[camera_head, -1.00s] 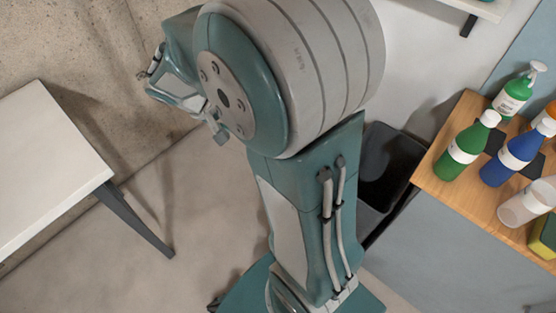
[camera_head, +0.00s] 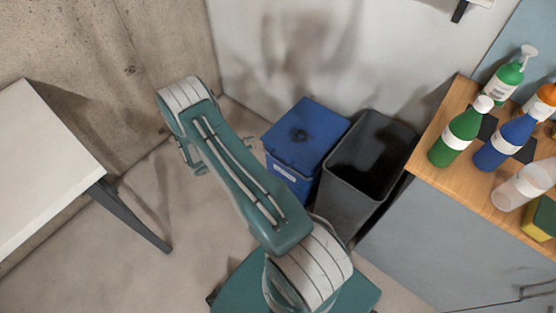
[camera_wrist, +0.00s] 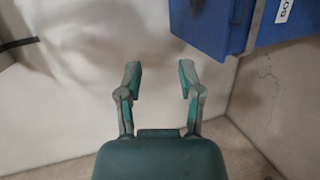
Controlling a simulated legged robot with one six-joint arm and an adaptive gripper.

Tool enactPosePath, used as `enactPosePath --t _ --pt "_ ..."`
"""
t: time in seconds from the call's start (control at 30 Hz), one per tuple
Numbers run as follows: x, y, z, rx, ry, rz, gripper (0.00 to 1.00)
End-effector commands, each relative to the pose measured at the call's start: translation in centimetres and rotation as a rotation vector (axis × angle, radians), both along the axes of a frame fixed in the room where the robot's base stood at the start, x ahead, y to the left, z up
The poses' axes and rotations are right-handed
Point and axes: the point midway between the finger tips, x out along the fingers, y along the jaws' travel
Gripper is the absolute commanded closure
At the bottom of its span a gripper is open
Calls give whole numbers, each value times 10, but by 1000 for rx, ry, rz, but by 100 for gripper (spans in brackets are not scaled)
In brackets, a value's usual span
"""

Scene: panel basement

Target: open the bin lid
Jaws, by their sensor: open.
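A blue bin (camera_head: 292,165) with a flat blue lid (camera_head: 308,133) stands on the floor near the wall corner. The lid looks shut, with a dark smudge on top. In the wrist view, part of a blue body (camera_wrist: 222,25) with a white label fills the upper right. My gripper (camera_wrist: 160,80) is open and empty in the wrist view, its fingers apart below and left of the blue part, not touching it. In the head view my arm reaches down left of the bin, and the gripper is mostly hidden behind the arm.
An open dark bin (camera_head: 364,170) stands right beside the blue one. A wooden-topped cabinet (camera_head: 440,165) with several bottles is at the right. A white table (camera_head: 50,165) is at the left. Bare floor (camera_head: 130,245) lies between.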

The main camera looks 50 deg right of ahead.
Motion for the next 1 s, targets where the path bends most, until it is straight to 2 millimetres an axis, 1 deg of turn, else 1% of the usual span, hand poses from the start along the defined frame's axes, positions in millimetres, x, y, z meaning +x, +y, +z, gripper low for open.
enactPosePath --t 0.03,0.2,0.3,0.4,0.5,0.57,0.67,0.77,1.0 --pt "-6 -2 -24 -17 11 23 52" --pt "-24 -6 -93 -65 7 115 52" --pt "-36 -6 -126 -78 -3 164 52" --pt "-45 -5 -148 -84 -11 198 52" --pt "-50 -5 -158 -86 -18 216 52" --pt "-50 -6 -161 -86 -20 219 52" --pt "-50 -15 -163 -86 -21 217 52" --pt "-50 -30 -166 -86 -19 214 52" --pt "-46 -74 -175 -85 -20 214 52"
